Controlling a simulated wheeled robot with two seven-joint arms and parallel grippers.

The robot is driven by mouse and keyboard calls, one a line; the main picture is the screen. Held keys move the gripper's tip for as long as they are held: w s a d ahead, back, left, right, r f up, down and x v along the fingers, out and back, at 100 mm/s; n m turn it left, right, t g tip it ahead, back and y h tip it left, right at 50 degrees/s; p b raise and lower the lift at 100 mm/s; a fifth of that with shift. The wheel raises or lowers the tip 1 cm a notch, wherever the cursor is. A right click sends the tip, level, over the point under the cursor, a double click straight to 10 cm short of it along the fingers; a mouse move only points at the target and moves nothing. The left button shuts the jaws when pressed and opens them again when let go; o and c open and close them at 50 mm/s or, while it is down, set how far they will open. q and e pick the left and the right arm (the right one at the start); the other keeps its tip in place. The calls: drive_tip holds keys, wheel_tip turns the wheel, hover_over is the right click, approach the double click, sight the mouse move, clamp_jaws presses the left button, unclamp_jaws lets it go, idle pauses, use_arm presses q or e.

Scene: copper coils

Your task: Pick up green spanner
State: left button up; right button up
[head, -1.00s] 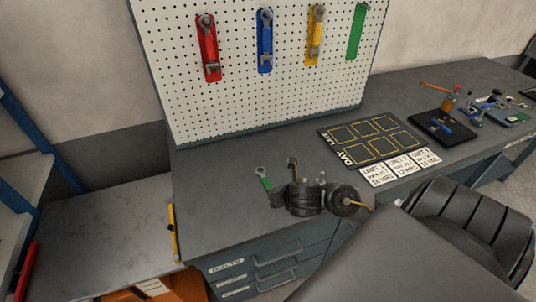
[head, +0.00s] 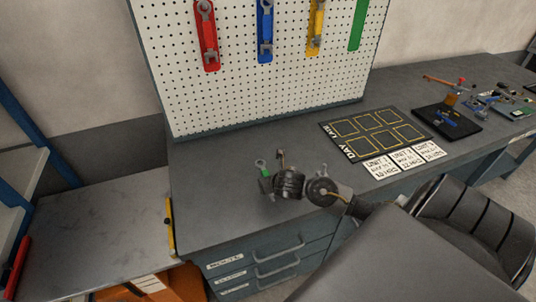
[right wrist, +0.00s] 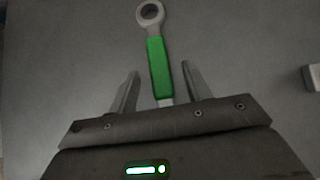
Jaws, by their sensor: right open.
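The green spanner (right wrist: 159,68) lies on the grey bench top, with a green handle and a grey ring end pointing away from my gripper in the right wrist view. Its lower end lies between the two fingers of my right gripper (right wrist: 155,88), which is open with a finger on each side. In the head view the spanner (head: 266,172) shows just left of my right gripper (head: 275,178), which hides part of it. I cannot tell the gripper's height above the bench. My left gripper is not in view.
A pegboard (head: 240,98) behind holds red, blue and yellow spanners and a bare green strip (head: 357,25). A dark mat (head: 374,133) with yellow outlines and white cards (head: 404,157) lie to the right. A pale block (right wrist: 312,78) is right of the gripper.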

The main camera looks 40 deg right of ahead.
drive_tip(key=shift+w+f, duration=0.1)
drive_tip(key=shift+w, duration=0.05)
clamp_jaws()
idle(0.4)
drive_tip(key=shift+r+p, duration=0.35)
drive_tip(key=shift+r, duration=0.15)
wheel_tip(320, 180, up, 3)
drive_tip(key=shift+f+p, duration=0.1)
drive_tip(key=shift+p, duration=0.95)
drive_tip(key=s+r+p, duration=0.5)
drive_tip(key=s+r, duration=0.4)
drive_tip(key=s, duration=0.5)
drive_tip(key=shift+r, duration=0.15)
